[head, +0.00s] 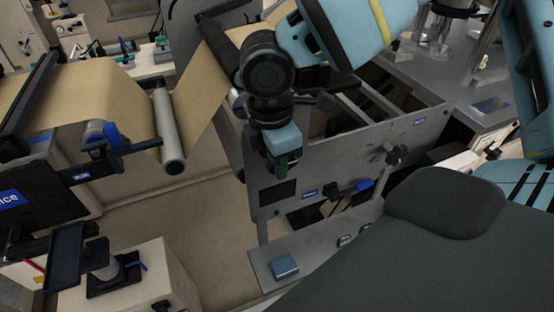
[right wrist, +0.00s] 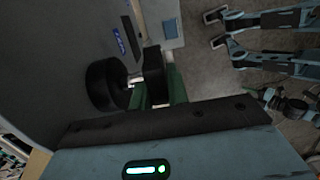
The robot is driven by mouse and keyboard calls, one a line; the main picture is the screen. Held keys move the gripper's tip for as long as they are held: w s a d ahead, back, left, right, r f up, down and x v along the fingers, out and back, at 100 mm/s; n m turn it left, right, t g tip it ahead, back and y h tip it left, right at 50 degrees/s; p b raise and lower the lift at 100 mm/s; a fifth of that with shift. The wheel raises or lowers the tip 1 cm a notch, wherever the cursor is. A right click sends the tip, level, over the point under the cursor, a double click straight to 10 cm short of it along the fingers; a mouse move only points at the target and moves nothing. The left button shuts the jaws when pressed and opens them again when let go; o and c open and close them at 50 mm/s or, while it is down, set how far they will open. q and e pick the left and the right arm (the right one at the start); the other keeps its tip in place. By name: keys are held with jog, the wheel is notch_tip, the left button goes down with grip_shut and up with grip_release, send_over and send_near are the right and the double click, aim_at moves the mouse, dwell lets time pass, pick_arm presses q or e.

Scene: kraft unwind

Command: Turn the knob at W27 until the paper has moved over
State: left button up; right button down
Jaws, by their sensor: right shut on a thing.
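My right gripper (head: 283,165) is in front of the grey side plate (head: 345,160) of the unwind stand. In the right wrist view its green fingers (right wrist: 158,92) are closed around part of a black knob (right wrist: 104,85), which stands out from the grey panel. In the head view the gripper and wrist hide this knob. A small blue label (right wrist: 119,40) is on the panel near it, too small to read. The brown kraft paper (head: 85,95) runs over a grey roller (head: 168,130) at left and rises toward the stand.
A dark star-shaped knob (head: 390,154) and a blue-and-black clamp (head: 358,188) sit on the plate right of my gripper. A blue block (head: 285,266) lies on the ledge below. A white box (head: 140,280) stands at lower left. Open floor (head: 205,225) lies between.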

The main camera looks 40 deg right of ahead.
jog(key=shift+h, duration=0.4)
jog(key=c, duration=1.4)
grip_release()
jog(key=shift+o, duration=0.2)
